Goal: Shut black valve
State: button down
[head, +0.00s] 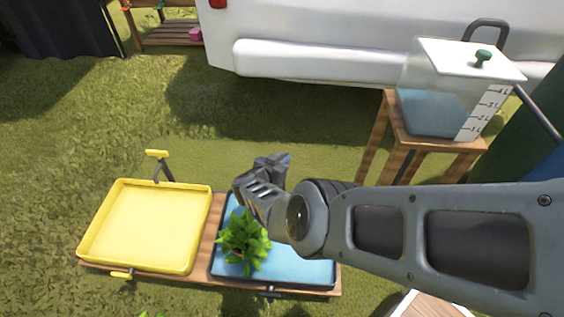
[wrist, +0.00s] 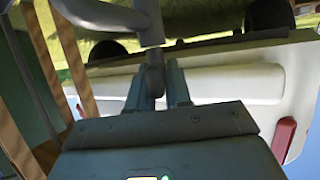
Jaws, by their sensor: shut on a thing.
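My gripper (head: 268,165) is over the far edge of the blue tray (head: 310,271). In the wrist view, its two fingers (wrist: 157,90) are shut on a dark grey piece that I take to be the black valve (wrist: 155,72). In the head view my gripper hides the valve, so I cannot tell how its handle is turned. A small black fitting (head: 270,292) shows on the near side of the blue tray.
A leafy green plant (head: 245,241) stands in the blue tray. The yellow tray (head: 150,225), with its yellow valve (head: 157,165), is to the left on the same wooden stand. A clear water tank (head: 440,95) sits on a wooden stool (head: 410,140) at right. A white vehicle (head: 350,40) stands behind.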

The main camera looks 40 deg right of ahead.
jog(key=c, duration=1.1)
grip_release()
jog(key=shift+c, duration=0.2)
jog(key=shift+a, duration=0.1)
jog(key=p+v, duration=0.5)
jog(key=v, duration=0.2)
jog(key=shift+a, duration=0.25)
jog(key=shift+s, duration=0.15)
